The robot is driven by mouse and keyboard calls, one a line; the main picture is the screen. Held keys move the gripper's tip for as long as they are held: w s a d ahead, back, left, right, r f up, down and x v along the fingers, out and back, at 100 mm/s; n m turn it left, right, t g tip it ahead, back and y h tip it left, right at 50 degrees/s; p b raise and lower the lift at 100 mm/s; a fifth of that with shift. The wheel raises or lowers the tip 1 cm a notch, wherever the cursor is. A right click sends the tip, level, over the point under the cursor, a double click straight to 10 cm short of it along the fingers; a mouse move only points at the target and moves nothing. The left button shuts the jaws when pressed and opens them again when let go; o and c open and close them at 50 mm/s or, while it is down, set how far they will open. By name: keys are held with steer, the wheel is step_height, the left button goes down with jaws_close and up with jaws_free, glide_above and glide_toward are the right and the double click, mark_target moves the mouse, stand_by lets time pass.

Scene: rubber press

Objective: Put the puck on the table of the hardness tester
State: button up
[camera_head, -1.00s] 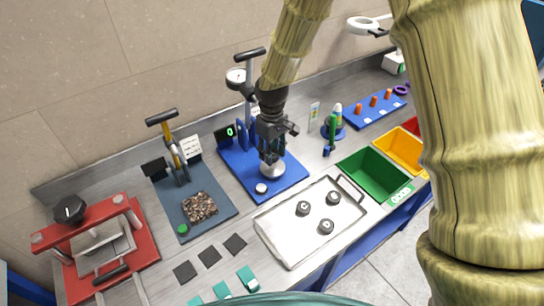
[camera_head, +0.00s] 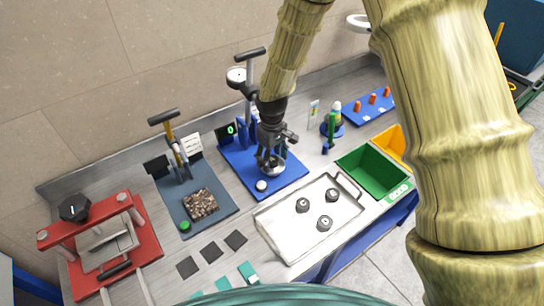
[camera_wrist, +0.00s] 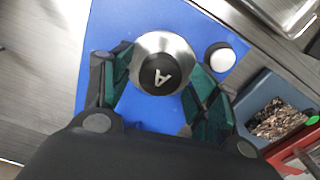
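In the wrist view, a black puck marked A (camera_wrist: 163,75) sits on the round silver table of the hardness tester (camera_wrist: 160,43). The silver table also shows in the head view (camera_head: 274,170), on the tester's blue base (camera_head: 292,178). My gripper (camera_wrist: 160,76) is open, with its green-padded fingers on either side of the puck and visible gaps between. In the head view, my gripper (camera_head: 271,164) is low over the silver table, and its fingers partly hide the puck.
A white round button (camera_head: 261,185) is on the blue base beside the table. A tray (camera_head: 290,243) with three dark pucks stands in front. Behind my gripper is the tester's column with a dial (camera_head: 236,77). A red press (camera_head: 130,236) and green bin (camera_head: 372,175) stand farther out.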

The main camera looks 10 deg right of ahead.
mark_target(272, 159)
steer(key=shift+r, duration=0.1)
step_height(272, 159, up, 12)
steer(key=b, duration=0.4)
stand_by(0.6)
stand_by(1.2)
